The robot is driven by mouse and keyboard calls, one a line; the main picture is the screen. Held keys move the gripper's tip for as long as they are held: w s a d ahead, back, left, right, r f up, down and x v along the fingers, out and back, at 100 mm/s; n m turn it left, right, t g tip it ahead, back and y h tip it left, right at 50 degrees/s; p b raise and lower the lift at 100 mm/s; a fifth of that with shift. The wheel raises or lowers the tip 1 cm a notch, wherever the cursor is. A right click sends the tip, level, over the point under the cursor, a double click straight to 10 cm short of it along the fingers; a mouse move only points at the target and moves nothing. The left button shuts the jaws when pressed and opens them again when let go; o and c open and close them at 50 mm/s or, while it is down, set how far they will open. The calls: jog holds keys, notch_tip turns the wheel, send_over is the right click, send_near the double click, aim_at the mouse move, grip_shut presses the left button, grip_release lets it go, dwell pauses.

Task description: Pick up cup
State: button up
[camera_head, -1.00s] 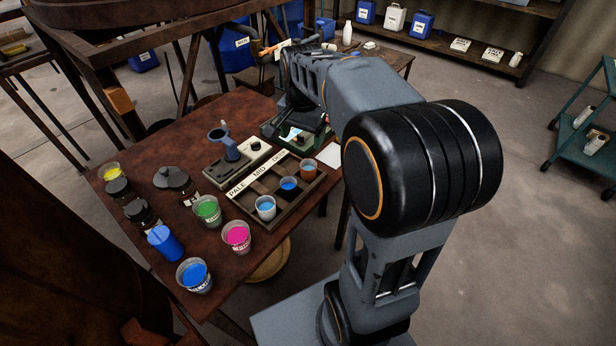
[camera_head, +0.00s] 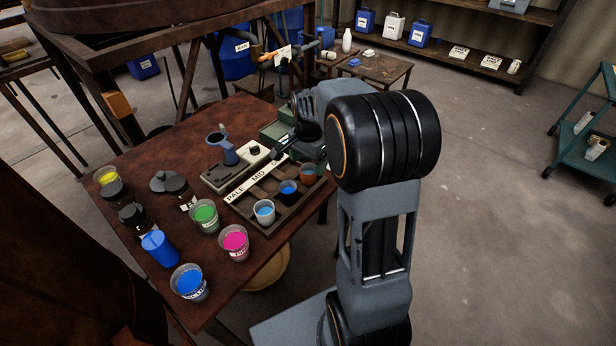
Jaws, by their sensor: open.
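I cannot tell which cup is meant.
Dark lidded jars (camera_head: 180,188) and a blue cylinder (camera_head: 158,248) stand at left. A green case (camera_head: 277,132) is at the table's far end. Open floor (camera_head: 480,220) lies to the right.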

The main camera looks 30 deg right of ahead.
aim_at(309, 170)
jog(key=shift+d+f, duration=0.1)
jog(key=shift+f, duration=1.9)
jog(key=c, duration=1)
